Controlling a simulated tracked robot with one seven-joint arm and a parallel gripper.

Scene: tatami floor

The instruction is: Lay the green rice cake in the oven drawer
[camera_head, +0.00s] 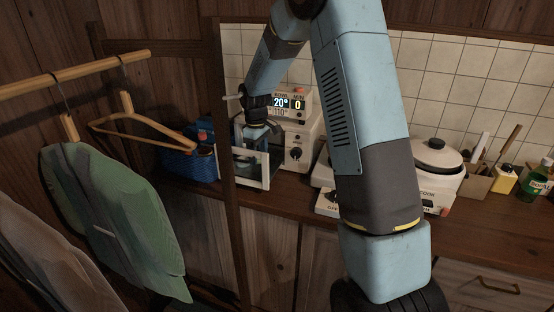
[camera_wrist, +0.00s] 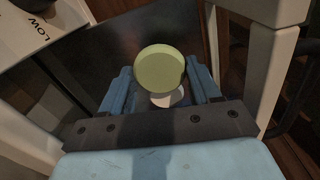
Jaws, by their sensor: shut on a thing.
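The green rice cake (camera_wrist: 160,66) is a pale green disc between the two blue fingers of my gripper (camera_wrist: 161,84) in the wrist view. My gripper is shut on it. A white round piece (camera_wrist: 170,99) shows partly behind the cake; I cannot tell what it rests on. In the head view my gripper (camera_head: 262,133) is at the oven drawer (camera_head: 264,178), which is pulled out, with a pale frame and dark inside. The oven (camera_head: 297,138) has a lit display reading 20° and 0. The cake is not discernible in the head view.
A blue basket (camera_head: 187,163) stands left of the oven, beyond a dark wooden post (camera_head: 226,200). Hangers and a green garment (camera_head: 110,220) hang at the left. A white cooker (camera_head: 437,165) stands to the right, partly behind my arm.

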